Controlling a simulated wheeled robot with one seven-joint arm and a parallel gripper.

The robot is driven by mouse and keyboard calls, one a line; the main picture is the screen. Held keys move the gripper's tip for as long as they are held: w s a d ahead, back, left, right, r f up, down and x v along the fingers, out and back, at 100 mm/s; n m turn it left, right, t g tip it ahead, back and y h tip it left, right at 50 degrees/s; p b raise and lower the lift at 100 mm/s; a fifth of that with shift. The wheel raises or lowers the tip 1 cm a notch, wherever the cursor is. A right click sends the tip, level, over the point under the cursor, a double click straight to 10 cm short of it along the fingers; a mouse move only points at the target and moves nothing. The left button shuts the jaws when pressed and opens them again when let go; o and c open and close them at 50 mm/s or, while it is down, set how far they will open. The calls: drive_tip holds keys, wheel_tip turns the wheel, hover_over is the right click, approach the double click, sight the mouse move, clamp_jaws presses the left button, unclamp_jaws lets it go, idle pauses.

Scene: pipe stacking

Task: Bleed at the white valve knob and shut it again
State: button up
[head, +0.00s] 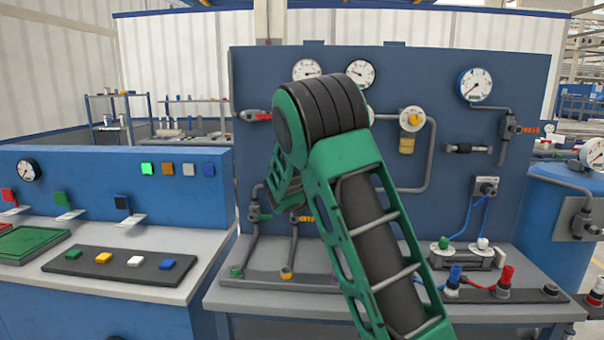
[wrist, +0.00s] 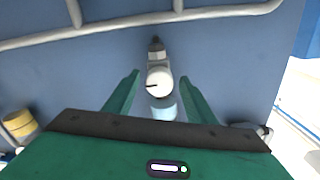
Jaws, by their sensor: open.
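A white round knob (wrist: 158,82) with a black line on its face shows in the middle of the wrist view. A grey fitting (wrist: 156,54) adjoins it on one side and a pale blue cup (wrist: 164,108) on the other. My gripper (wrist: 160,79) is open, with one green finger on each side of the knob. A gap shows between each finger and the knob; the depth between them is hard to tell. In the head view my green arm hides the gripper, and only a sliver of a pale round part (head: 370,115) shows beside it.
A yellow cup (wrist: 20,125) sits at the wrist view's left; a similar yellow-cup unit (head: 407,143) is right of my arm. A grey pipe (wrist: 115,24) crosses the panel. Gauges (head: 475,84) and valves (head: 509,127) stick out. The left bench (head: 215,250) holds coloured buttons.

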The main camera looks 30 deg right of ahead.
drive_tip(key=shift+w+d, duration=0.1)
drive_tip(key=c, duration=1)
drive_tip(key=shift+c, duration=0.2)
